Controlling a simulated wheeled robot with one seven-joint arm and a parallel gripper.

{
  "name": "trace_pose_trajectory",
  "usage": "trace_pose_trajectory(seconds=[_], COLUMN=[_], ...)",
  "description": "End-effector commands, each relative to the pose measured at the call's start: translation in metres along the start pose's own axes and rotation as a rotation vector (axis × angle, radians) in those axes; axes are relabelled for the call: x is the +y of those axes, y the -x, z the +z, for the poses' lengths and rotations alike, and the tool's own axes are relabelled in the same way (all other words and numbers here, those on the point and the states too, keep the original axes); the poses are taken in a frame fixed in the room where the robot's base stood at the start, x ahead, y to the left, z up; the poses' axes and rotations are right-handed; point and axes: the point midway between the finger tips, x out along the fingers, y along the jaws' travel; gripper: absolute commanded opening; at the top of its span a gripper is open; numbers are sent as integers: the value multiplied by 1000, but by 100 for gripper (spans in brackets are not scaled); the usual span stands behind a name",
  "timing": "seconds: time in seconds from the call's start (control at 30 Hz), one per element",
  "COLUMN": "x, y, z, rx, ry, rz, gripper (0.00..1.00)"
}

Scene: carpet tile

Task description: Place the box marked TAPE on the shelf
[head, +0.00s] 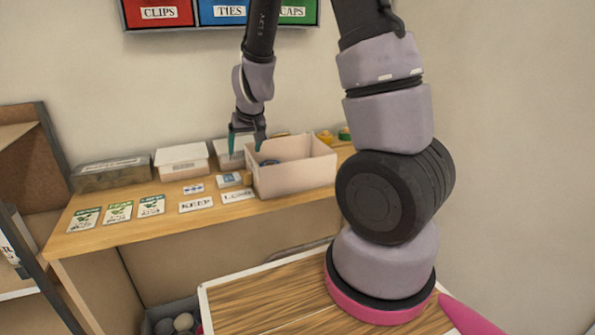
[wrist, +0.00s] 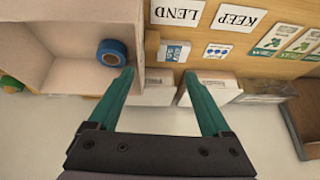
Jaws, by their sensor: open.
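My gripper (head: 246,143) is open and empty above the back of the wooden bench, at the left end of a large open pale box (head: 292,178). It also shows in the wrist view (wrist: 159,75), teal fingers spread. The large box, seen too in the wrist view (wrist: 65,75), holds a blue tape roll (wrist: 112,53). I cannot read TAPE on any box. Two white lidded boxes, one at the left (head: 182,163) and one partly behind my gripper (head: 226,158), stand along the wall. A brown shelf unit (head: 45,150) stands at the far left.
Cards marked KEEP (head: 196,204) and LEND (head: 238,196), a small blue-and-white packet (head: 229,180) and several green-white cards (head: 118,211) lie on the bench (head: 165,227). A see-through box (head: 112,174) stands at its left end. CLIPS, TIES and CAPS bins (head: 228,12) hang above.

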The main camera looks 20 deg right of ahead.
Motion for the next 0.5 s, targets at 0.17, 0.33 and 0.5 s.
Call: trace_pose_trajectory(seconds=[0.17,0.33,0.5], x=[3,6,6], y=[-24,-42,-66], z=[8,8,9], rx=[-5,-7,-8], ry=[37,38,38], rz=[41,47,45], gripper=[83,83,83])
